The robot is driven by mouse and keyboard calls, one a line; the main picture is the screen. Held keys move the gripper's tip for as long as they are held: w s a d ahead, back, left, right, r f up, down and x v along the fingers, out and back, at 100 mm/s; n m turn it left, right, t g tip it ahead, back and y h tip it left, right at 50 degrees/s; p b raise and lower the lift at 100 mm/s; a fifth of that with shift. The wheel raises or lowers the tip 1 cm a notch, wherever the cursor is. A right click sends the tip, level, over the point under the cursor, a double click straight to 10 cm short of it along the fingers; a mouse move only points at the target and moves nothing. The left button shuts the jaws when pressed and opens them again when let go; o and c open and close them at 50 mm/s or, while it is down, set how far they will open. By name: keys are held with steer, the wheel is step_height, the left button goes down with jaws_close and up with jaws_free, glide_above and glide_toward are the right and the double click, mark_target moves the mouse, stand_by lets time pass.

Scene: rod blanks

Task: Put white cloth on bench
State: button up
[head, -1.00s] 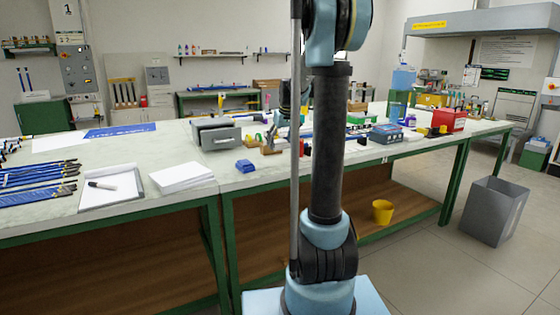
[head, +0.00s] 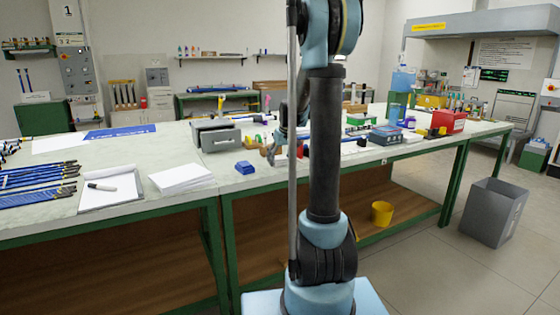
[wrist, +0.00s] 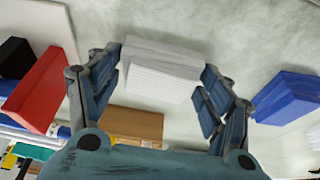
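A white folded, ridged block that looks like the white cloth (wrist: 165,60) lies on the pale bench top (wrist: 240,35) in the wrist view. My gripper (wrist: 163,80) is open, with one finger on each side of it. I cannot tell whether the fingers touch it. In the head view my gripper (head: 277,150) is low over the bench (head: 225,180), right of the blue block (head: 245,167). The cloth cannot be made out there, behind or beside my gripper and arm.
A wooden block (wrist: 132,124) and a red item (wrist: 36,90) lie close to the gripper; the blue block shows on the other side (wrist: 288,97). A grey drawer box (head: 216,135) stands behind. A white paper stack (head: 182,178) and clipboard (head: 112,188) lie left.

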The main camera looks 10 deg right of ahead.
steer(key=shift+o, duration=1.3)
steer(key=shift+r, duration=0.1)
steer(key=v, duration=1.1)
steer(key=s+a+f+m, duration=0.1)
steer(key=s+f, duration=0.1)
steer(key=s, duration=0.9)
steer(key=s+a+f+m, duration=0.1)
steer(key=s+f, duration=0.2)
steer(key=s, duration=0.9)
steer(key=s+f, duration=0.6)
steer(key=s, duration=0.2)
steer(key=s+f+m+g+h, duration=0.1)
steer(key=s+f, duration=0.5)
steer(key=s, duration=0.3)
steer(key=shift+d+f+g, duration=0.3)
steer(key=shift+d+f, duration=0.05)
steer(key=shift+d, duration=0.05)
